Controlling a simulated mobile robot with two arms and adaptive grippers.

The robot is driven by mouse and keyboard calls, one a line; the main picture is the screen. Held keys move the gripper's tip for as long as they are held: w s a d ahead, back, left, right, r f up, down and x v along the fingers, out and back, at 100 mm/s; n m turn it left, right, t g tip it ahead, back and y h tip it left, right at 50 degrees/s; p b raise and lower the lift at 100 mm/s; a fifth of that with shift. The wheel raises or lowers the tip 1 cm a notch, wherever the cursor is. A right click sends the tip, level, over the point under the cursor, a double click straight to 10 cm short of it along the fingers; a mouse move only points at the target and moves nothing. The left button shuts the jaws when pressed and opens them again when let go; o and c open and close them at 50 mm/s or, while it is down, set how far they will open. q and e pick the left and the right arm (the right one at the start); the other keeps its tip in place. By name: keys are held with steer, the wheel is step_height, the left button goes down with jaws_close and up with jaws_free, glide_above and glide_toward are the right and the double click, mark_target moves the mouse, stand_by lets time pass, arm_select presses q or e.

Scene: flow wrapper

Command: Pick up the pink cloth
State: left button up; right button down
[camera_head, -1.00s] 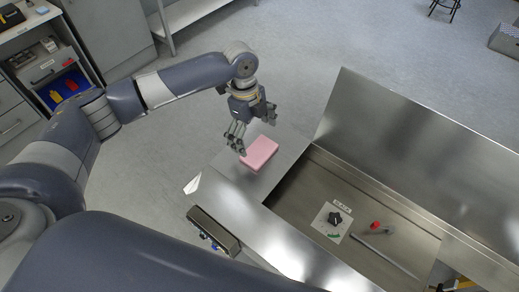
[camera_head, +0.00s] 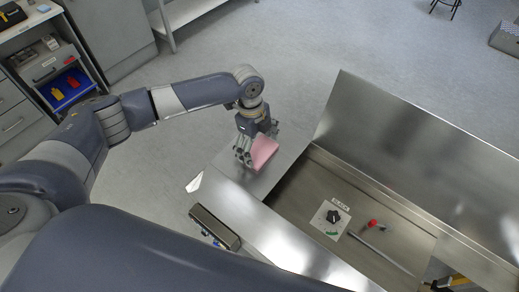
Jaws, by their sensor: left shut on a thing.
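The pink cloth (camera_head: 264,151) is a folded block at the left end of the steel machine's top. My left gripper (camera_head: 256,154) is over it with fingers around its sides, shut on it. Part of the cloth is hidden behind the fingers. I cannot tell whether the cloth still touches the steel. My right gripper is not in view.
The steel machine (camera_head: 240,205) has a raised panel (camera_head: 400,130) at the back. Its recessed bed holds a black knob (camera_head: 333,216), a red-ended rod (camera_head: 373,223) and a small label. Open floor lies behind.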

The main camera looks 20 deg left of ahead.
mark_target(261, 150)
arm_select(q)
steer(key=shift+r, duration=0.1)
steer(key=shift+w+r+b, duration=0.1)
steer(key=shift+r+b, duration=0.15)
steer(key=shift+b, duration=0.05)
step_height(261, 150, up, 2)
steer(key=shift+r+b, duration=0.15)
steer(key=shift+b, duration=0.55)
steer(key=s+b, duration=0.1)
steer(key=s, duration=0.4)
steer(key=s+d+r+b, duration=0.1)
steer(key=s, duration=0.3)
steer(key=s+d+b, duration=0.1)
steer(key=s, duration=0.4)
steer(key=shift+s+r, duration=0.3)
steer(key=shift+r, duration=0.05)
steer(key=shift+s+d+r, duration=0.15)
steer(key=shift+s, duration=0.55)
steer(key=shift+c, duration=0.8)
